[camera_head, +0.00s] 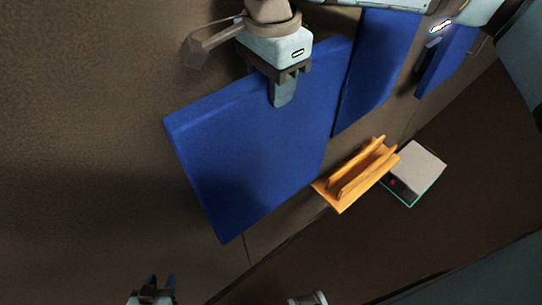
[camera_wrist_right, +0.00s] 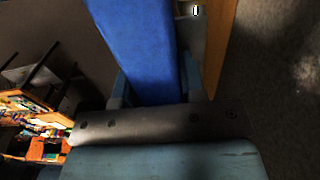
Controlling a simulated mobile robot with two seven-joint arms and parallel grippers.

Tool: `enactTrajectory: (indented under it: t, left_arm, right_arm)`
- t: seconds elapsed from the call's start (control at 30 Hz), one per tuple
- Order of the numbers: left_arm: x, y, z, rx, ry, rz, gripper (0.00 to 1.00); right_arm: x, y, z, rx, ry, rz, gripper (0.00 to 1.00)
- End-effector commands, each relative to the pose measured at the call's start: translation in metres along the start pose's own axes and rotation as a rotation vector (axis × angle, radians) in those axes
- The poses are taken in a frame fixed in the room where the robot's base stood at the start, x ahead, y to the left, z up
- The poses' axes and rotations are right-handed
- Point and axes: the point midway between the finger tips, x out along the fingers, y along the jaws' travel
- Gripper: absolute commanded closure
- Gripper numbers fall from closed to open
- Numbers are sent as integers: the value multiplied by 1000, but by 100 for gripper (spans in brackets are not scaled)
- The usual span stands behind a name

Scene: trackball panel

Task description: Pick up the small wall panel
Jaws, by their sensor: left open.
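A square blue panel (camera_head: 255,145) stands out from the brown surface in the middle of the head view. Two more blue panels, one beside it (camera_head: 375,65) and a smaller one at the upper right (camera_head: 447,62), are partly cut off or covered; I cannot tell which is the small wall panel. My right gripper (camera_head: 285,95) is at the square panel's upper edge, one finger over its face. In the right wrist view the blue panel (camera_wrist_right: 142,45) lies between the fingers (camera_wrist_right: 157,90), which appear closed on it. My left gripper (camera_head: 157,284) is open and empty at the lower left.
An orange slotted holder (camera_head: 355,175) is right of the square panel. A grey-topped box (camera_head: 415,170) with a teal edge is beside it. Cluttered orange shelving (camera_wrist_right: 40,130) shows at the left of the wrist view. The brown surface left of the panel is clear.

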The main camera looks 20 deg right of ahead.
Motion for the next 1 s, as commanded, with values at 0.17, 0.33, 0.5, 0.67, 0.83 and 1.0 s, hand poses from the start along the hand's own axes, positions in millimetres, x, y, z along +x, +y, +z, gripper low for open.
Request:
enactTrajectory:
  t: [0.17, 0.33, 0.5, 0.67, 0.83, 1.0]
  left_arm:
    - [0, 0, 1, 0, -2, 0, 57]
    - [0, 0, 1, 0, -2, 0, 57]
    - [0, 0, 1, 0, -2, 0, 57]
    - [-3, 0, -4, 0, -2, 0, 57]
    - [-10, 0, -15, 0, -2, 0, 57]
    - [-10, 0, -16, 0, 4, 0, 57]
  right_arm:
    - [0, 0, 0, 0, 0, 0, 100]
    - [-1, 0, 0, 0, 0, -1, 100]
    - [-1, 0, 0, 0, 0, -1, 100]
    - [-4, 0, 0, 0, 0, -1, 100]
    - [-10, 0, 0, 0, 1, -1, 100]
    - [-22, 0, 0, 0, -1, -2, 100]
